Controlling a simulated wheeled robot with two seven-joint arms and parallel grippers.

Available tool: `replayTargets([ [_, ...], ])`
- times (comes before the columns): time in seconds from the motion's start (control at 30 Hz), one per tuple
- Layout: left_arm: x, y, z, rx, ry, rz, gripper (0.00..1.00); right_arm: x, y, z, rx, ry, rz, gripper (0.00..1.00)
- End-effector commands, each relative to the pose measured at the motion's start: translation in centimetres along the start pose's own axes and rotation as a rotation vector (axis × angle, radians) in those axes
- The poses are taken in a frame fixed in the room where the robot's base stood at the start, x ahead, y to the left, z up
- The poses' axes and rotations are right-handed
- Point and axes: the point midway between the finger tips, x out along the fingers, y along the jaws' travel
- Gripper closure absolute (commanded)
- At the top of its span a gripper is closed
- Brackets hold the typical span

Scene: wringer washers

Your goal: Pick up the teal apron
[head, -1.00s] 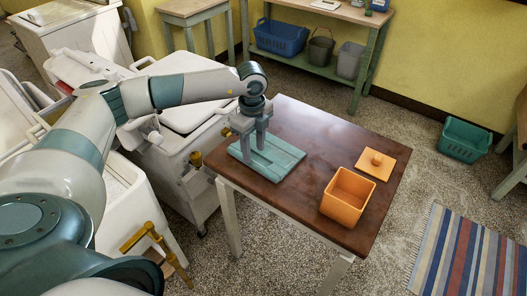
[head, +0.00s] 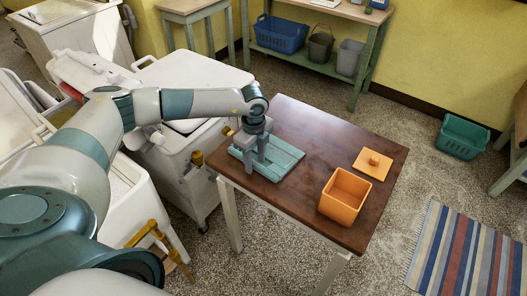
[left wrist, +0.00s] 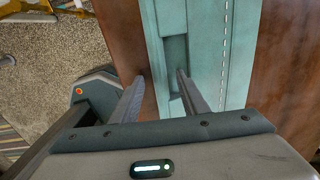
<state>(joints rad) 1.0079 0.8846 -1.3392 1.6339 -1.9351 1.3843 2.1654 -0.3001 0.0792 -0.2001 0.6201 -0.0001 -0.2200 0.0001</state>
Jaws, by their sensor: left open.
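The teal apron (head: 284,158) lies folded flat in a rectangle on the brown wooden table (head: 325,150), near its left edge. My left gripper (head: 256,160) points down over the apron's left part, open, with nothing held. In the left wrist view, the two fingertips (left wrist: 160,77) are apart near one long edge of the apron (left wrist: 238,60). One finger shows over the brown wood beside that edge and the other over the teal cloth. I cannot tell whether the fingertips touch the cloth or table. My right gripper is not in view.
An open orange box (head: 343,198) and its orange lid (head: 373,163) sit on the table's right side. White washers (head: 180,155) stand close to the table's left. A teal basket (head: 463,137) and striped rug (head: 455,255) are on the floor at right.

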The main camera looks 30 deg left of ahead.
Motion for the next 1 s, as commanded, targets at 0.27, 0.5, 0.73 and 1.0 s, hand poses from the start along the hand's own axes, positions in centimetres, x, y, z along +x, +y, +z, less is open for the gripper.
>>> replayTargets([
  [0.27,0.34,-0.01,-0.02,0.001,0.0,-0.001,0.59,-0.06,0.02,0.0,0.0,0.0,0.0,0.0],
  [0.5,0.31,-0.01,-0.02,0.0,0.0,-0.001,0.59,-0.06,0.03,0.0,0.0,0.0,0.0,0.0],
  [0.73,0.29,-0.02,-0.02,0.0,0.0,-0.001,1.0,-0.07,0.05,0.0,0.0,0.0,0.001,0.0],
  [1.0,0.23,-0.05,-0.02,0.0,0.0,-0.002,1.0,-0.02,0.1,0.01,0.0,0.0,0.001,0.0],
])
